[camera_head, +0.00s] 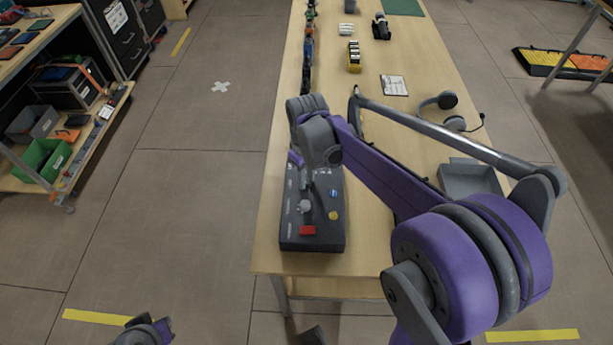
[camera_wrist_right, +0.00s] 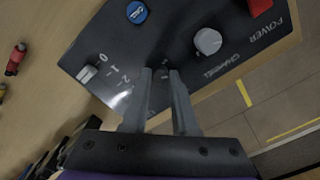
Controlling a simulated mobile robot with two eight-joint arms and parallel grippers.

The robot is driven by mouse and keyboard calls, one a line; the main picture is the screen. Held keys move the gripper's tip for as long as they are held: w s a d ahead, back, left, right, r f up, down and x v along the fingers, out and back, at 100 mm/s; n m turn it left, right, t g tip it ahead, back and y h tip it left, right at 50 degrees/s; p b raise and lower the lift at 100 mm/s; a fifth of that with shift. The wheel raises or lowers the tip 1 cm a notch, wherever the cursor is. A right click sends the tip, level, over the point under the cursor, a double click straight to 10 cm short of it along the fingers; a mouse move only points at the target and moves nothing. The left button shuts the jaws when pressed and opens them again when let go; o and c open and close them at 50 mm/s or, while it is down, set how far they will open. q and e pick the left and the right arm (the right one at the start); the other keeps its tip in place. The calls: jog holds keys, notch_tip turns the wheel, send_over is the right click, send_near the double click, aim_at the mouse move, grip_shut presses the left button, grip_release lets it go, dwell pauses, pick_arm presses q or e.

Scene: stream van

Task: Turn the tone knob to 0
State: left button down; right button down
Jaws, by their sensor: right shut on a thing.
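The dark control box (camera_head: 300,228) stands on the near end of the table. Its panel (camera_wrist_right: 185,40) fills the upper part of the right wrist view, with a round grey knob (camera_wrist_right: 208,41) by the word CHANNEL and a small light-grey control (camera_wrist_right: 87,75) beside printed 0, 1, 2. My right gripper (camera_wrist_right: 161,73) has its fingertips close together at the panel, between those two controls. It is shut on the tone knob, which the fingers mostly hide; I cannot read its setting. Part of my left arm (camera_head: 146,331) shows at the bottom left, its gripper state unclear.
The panel also has a red switch (camera_head: 307,230), a blue button (camera_head: 333,193) and a yellow button (camera_head: 334,215). A grey tray (camera_head: 470,178) and a headset (camera_head: 440,102) lie to the right. A shelf rack (camera_head: 92,145) stands left across open floor.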

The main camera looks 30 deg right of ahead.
aim_at(307, 182)
jog(key=m, duration=1.2)
jog(key=shift+m, duration=0.3)
dwell(0.4)
jog(key=c, duration=0.7)
grip_release()
notch_tip(307, 182, up, 11)
jog(key=shift+f+p, duration=0.1)
jog(key=shift+p, duration=0.2)
jog(key=shift+s, duration=0.1)
